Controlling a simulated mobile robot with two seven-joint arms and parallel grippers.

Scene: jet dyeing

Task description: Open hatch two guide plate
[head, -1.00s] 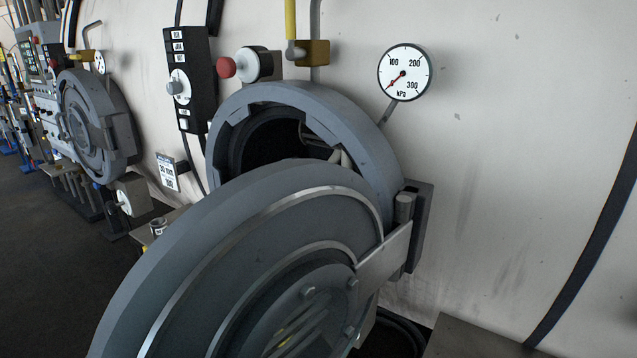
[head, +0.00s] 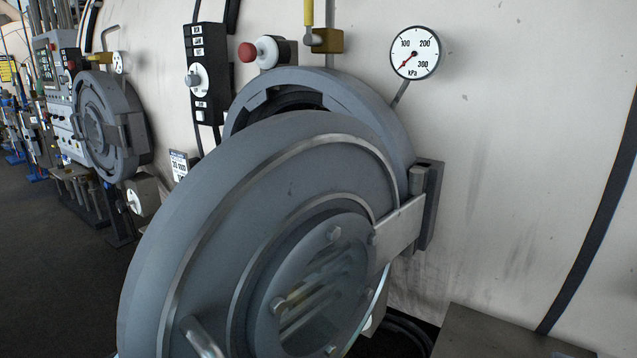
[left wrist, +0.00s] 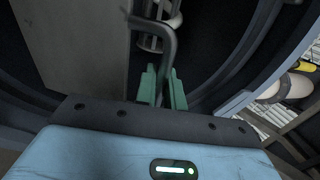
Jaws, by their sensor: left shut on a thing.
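The near hatch stands with its round grey door (head: 240,180) swung open in front of the hatch ring (head: 375,115). The door hides most of the dark opening in the head view. In the left wrist view, my left gripper (left wrist: 164,88) has its two green fingers closed on a bent grey rod handle (left wrist: 168,45). A flat grey plate (left wrist: 80,45), seemingly the guide plate, is left of the handle inside a dark round rim. How handle and plate join is unclear. My right gripper is in neither view.
A pressure gauge (head: 414,52), a red-knobbed fitting (head: 262,52) and a black control box (head: 207,80) are on the pale vessel wall. Another hatch (head: 105,120) and a control cabinet stand farther left. Dark floor (head: 60,260) is open at left.

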